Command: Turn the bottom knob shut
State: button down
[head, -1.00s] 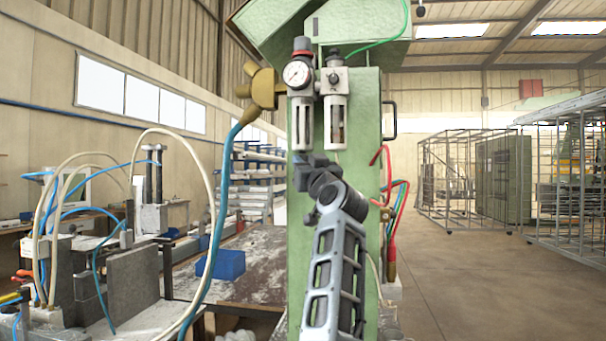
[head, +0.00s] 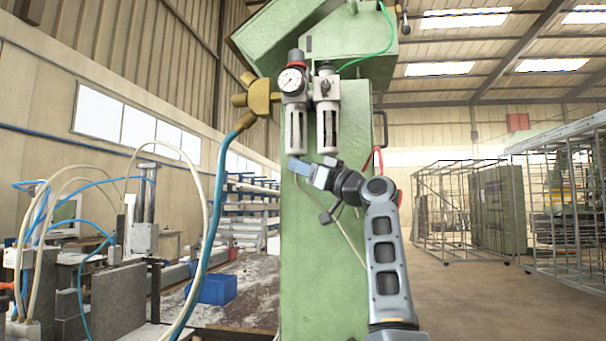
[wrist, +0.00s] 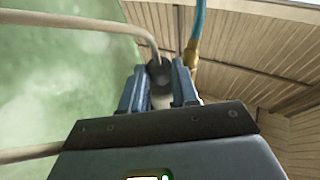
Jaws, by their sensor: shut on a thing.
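The bottom knob (wrist: 159,70) shows in the wrist view as a small dark round piece between my two blue fingers, with a pale hose beside it. My gripper (wrist: 157,85) is shut on it. In the head view my gripper (head: 297,165) reaches up from the lower right to just under the left bowl (head: 298,130) of the air filter unit. The knob is hidden there by the fingers. The left bowl hangs below the round pressure gauge (head: 291,80). How far the knob is turned cannot be told.
A second bowl (head: 328,128) hangs close on the right. The green cabinet (head: 315,290) stands behind the unit. A brass fitting (head: 259,97) with a blue hose (head: 213,200) is at the left. A pale hose (head: 347,240) crosses the cabinet. Open floor (head: 480,300) lies at the right.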

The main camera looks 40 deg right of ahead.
jog(key=shift+r, duration=0.2)
jog(key=c, duration=0.8)
grip_release()
jog(key=shift+f, duration=0.1)
jog(key=shift+c, duration=0.2)
jog(key=b+v, duration=0.1)
jog(key=v, duration=0.6)
jog(key=shift+s+f+b, duration=0.2)
jog(key=shift+s+b, duration=0.1)
jog(key=shift+d, duration=0.1)
